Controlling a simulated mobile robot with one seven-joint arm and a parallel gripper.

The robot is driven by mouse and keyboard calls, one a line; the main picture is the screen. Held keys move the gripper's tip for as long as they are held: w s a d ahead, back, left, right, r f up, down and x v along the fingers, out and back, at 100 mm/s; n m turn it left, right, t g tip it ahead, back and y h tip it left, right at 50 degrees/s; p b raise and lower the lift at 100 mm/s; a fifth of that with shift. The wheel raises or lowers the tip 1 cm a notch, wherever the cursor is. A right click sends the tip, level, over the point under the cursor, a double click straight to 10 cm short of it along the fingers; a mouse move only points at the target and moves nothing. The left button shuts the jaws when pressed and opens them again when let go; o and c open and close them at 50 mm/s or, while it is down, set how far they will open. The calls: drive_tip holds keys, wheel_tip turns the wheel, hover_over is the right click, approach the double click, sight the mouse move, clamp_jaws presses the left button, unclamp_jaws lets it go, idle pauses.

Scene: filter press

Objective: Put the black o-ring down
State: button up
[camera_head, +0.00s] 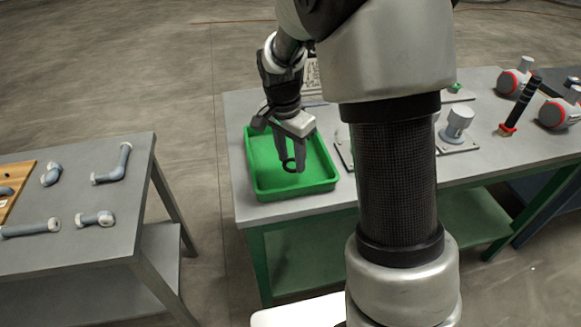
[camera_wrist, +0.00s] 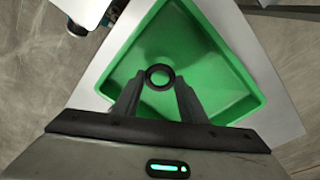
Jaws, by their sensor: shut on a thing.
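My gripper (camera_head: 288,160) is over the green tray (camera_head: 322,187) and points down into it. Its fingers, seen in the wrist view (camera_wrist: 158,92), are shut on the black o-ring (camera_wrist: 160,77). The o-ring sits at the fingertips, with its hole facing the wrist camera. In the head view the o-ring (camera_head: 289,165) shows as a small dark ring between the fingertips. I cannot tell its exact height over the tray floor. The tray also shows in the wrist view (camera_wrist: 235,65), and its floor looks bare around the ring.
The tray stands at the left end of a grey table (camera_head: 235,110). Right of it are plates with fittings, a grey cup-like part (camera_head: 457,122) and a black-handled tool (camera_head: 522,103). A separate table (camera_head: 125,200) at left holds several grey pipe pieces. My arm hides the table's middle.

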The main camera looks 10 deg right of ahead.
sight(292, 176)
drive_tip(key=shift+f, duration=1.7)
drive_tip(key=shift+f+b, duration=0.2)
drive_tip(key=shift+b, duration=0.15)
drive_tip(key=o, duration=1)
drive_tip(key=shift+r, duration=0.1)
